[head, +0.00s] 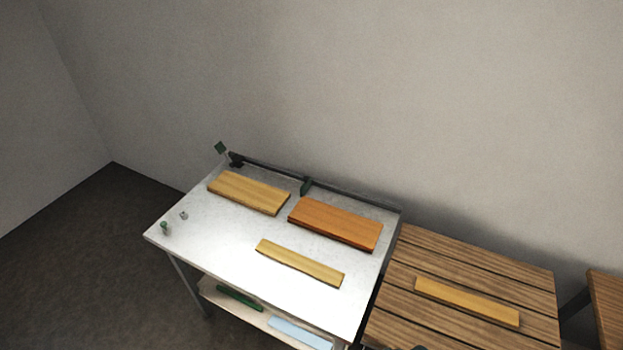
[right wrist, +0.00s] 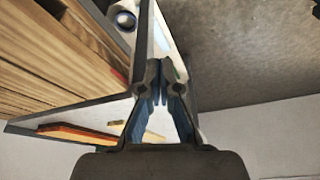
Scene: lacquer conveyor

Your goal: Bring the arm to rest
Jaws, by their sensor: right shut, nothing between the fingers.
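My right gripper (right wrist: 160,85) shows in the right wrist view, its two fingers pointing up the picture. Its fingertips are together with nothing between them. My left gripper is in neither view. In the head view a small dark shape at the bottom edge may be part of my right arm, but too little shows to tell.
A white-topped table (head: 215,235) holds two wide boards (head: 248,193) (head: 335,223) and a narrow board (head: 299,263). A slatted wooden surface (head: 475,262) at right carries another narrow board (head: 466,302). Below the white top is a shelf (head: 255,314). Bare wall stands behind.

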